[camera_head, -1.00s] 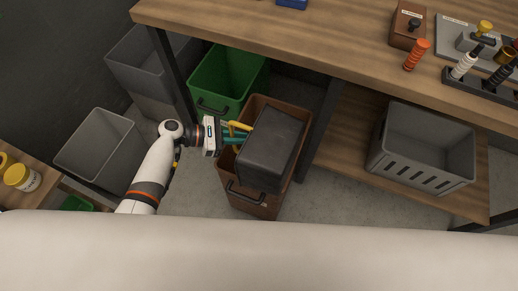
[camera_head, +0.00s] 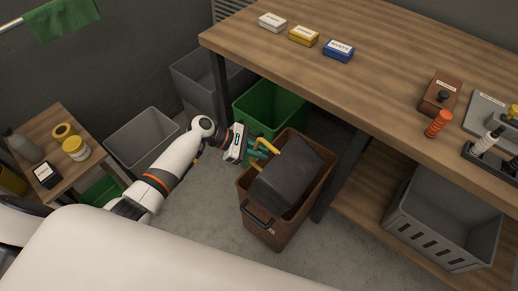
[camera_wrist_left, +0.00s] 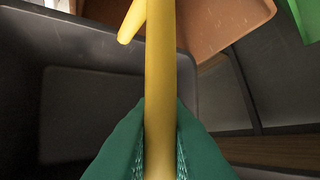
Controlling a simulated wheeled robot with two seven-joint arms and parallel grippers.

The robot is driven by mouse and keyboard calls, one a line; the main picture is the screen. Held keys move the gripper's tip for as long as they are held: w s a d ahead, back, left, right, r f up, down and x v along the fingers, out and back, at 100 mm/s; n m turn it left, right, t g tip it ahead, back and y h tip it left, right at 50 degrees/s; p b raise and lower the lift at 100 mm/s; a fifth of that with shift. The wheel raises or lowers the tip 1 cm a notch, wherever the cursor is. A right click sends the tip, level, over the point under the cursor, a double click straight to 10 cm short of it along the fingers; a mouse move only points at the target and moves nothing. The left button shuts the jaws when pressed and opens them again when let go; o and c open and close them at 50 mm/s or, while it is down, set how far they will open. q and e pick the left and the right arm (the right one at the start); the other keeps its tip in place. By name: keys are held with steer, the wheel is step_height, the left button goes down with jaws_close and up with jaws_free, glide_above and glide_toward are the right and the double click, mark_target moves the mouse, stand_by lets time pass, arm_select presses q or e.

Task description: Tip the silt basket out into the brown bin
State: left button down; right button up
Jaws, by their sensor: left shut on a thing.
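The silt basket (camera_head: 291,178) is a dark grey box with a yellow handle (camera_head: 264,142). It is tipped over within the mouth of the brown bin (camera_head: 268,229); its closed faces show in the head view and its opening does not. My left gripper (camera_head: 258,151), with green fingers, is shut on the yellow handle at the bin's left rim. In the left wrist view the handle (camera_wrist_left: 160,85) runs between the fingers, with the dark basket (camera_wrist_left: 85,100) to the left and the brown bin (camera_wrist_left: 225,20) at the top. Silt is not visible. My right gripper is not in view.
A green bin (camera_head: 268,103) stands close behind the brown bin. The workbench (camera_head: 345,85) overhangs at the back right, with its leg (camera_head: 330,192) beside the brown bin. A grey bin (camera_head: 142,140) stands left, and a slotted grey crate (camera_head: 440,225) sits right. Floor in front is clear.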

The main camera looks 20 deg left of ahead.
arm_select(q)
steer(key=s+d+r+m+t+y+p, duration=0.1)
steer(key=d+r+m+t+y+p, duration=0.1)
steer(key=r+y+p, duration=0.4)
steer(key=d+r+m+t+y+p, duration=0.2)
steer(key=r+y+p, duration=0.5)
steer(key=p, duration=1)
steer(key=shift+s+d+r, duration=0.4)
steer(key=shift+d+r, duration=0.2)
steer(key=shift+r, duration=1.2)
